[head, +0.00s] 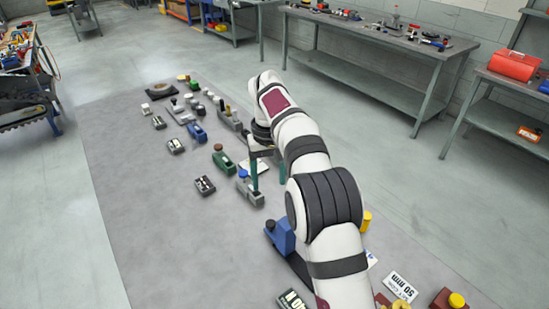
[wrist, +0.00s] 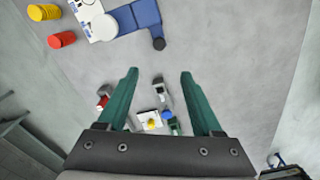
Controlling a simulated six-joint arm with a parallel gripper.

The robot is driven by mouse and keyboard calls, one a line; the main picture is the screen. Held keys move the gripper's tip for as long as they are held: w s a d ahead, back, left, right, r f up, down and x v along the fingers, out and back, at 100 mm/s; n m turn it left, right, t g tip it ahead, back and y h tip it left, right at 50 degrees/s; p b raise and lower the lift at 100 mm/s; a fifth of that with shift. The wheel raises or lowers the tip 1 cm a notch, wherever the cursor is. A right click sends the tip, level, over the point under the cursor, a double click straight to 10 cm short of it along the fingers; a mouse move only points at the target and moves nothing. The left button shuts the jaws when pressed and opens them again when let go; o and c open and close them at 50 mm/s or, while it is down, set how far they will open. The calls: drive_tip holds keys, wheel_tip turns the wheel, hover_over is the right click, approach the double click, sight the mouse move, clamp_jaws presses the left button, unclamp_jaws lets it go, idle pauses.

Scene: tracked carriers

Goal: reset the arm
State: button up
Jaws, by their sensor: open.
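My gripper (head: 268,178) points down over the grey floor mat (head: 150,250), with its two green fingers apart. In the wrist view my gripper (wrist: 159,75) is open, with no object held between the fingertips. A grey carrier with a blue knob (head: 250,191) lies just left of and below the fingers in the head view. A green carrier (head: 223,160) lies further left. My arm hides part of the mat and whatever lies behind it.
Several small carriers and blocks, including a blue one (head: 196,132), are spread over the mat. A blue block (head: 281,236) and a 50 mm label (head: 401,286) lie near my arm. A workbench (head: 380,45) stands behind. The mat's left side is clear.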

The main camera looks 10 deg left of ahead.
drive_tip(key=s+d+r+m+y, duration=0.1)
drive_tip(key=s+d+r+m, duration=0.25)
drive_tip(key=s+d, duration=0.4)
drive_tip(key=s+d+r+m, duration=0.2)
drive_tip(key=s+d+r, duration=0.25)
drive_tip(key=s, duration=0.55)
drive_tip(key=s+d+f+m, duration=0.1)
drive_tip(key=s+f+m, duration=0.1)
drive_tip(key=s, duration=0.7)
drive_tip(key=s+d+f+m, duration=0.2)
drive_tip(key=s+f, duration=0.2)
drive_tip(key=s, duration=0.6)
drive_tip(key=shift+d+f+m+y, duration=0.2)
drive_tip(key=shift+d+m+y, duration=0.05)
drive_tip(key=shift+m+y, duration=0.15)
